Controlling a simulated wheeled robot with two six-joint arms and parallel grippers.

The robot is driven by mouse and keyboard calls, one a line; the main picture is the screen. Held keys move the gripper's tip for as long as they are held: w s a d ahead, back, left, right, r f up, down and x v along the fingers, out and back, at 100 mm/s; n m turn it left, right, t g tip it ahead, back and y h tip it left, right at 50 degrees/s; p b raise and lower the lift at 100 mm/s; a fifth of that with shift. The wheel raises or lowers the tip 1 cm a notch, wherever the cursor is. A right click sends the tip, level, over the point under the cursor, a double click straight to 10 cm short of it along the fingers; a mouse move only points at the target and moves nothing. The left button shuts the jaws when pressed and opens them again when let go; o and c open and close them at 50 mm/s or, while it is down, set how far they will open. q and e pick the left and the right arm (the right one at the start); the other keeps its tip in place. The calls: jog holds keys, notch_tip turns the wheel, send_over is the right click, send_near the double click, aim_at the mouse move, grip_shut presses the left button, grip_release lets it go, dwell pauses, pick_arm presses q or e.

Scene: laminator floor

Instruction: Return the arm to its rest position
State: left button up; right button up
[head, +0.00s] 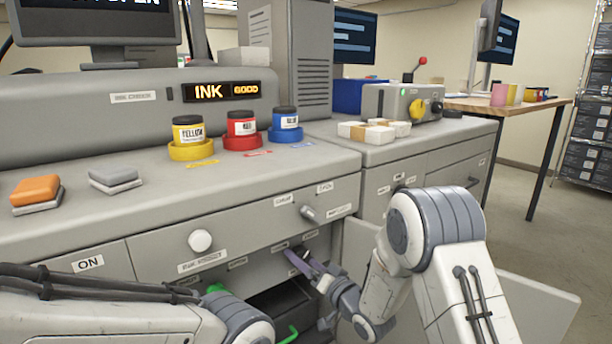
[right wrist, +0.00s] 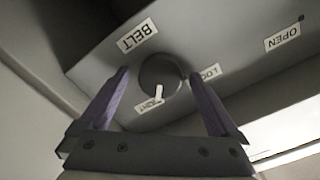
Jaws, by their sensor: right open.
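My right arm (head: 435,230) reaches in from the lower right in the head view. Its gripper (head: 297,262) is at the open cabinet below the counter front, with its purple fingers partly side-on. In the right wrist view the gripper (right wrist: 158,76) is open, with two purple fingers apart. A round grey dial (right wrist: 160,75) with a white pointer shows between and beyond the fingers, under a BELT label (right wrist: 137,35). Nothing is seen held; contact with the dial cannot be told. My left arm (head: 235,318) shows at the lower left; its gripper is not visible.
An open cabinet door (head: 540,295) stands right of and behind my right arm. A dark grey handle (head: 322,213) and a white knob (head: 200,241) stick out from the counter front. Yellow, red and blue ink jars (head: 241,124) stand on the counter. Floor at the right is clear.

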jog(key=shift+s+d+m, duration=0.2)
jog(key=shift+m, duration=0.1)
jog(key=v, duration=1)
jog(key=w+a+n, duration=0.2)
jog(key=w+a+n+b, duration=0.1)
jog(key=w+a+n, duration=0.1)
jog(key=w+n, duration=0.1)
jog(key=w+a+n, duration=0.2)
jog(key=w+n, duration=0.1)
jog(key=shift+w+a+b, duration=0.15)
jog(key=shift+w+b, duration=0.1)
jog(key=shift+b, duration=0.15)
jog(key=n, duration=0.3)
jog(key=shift+n, duration=0.3)
jog(key=n, duration=0.4)
jog(key=v, duration=0.6)
jog(key=shift+s+n, duration=0.25)
jog(key=shift+n, duration=0.05)
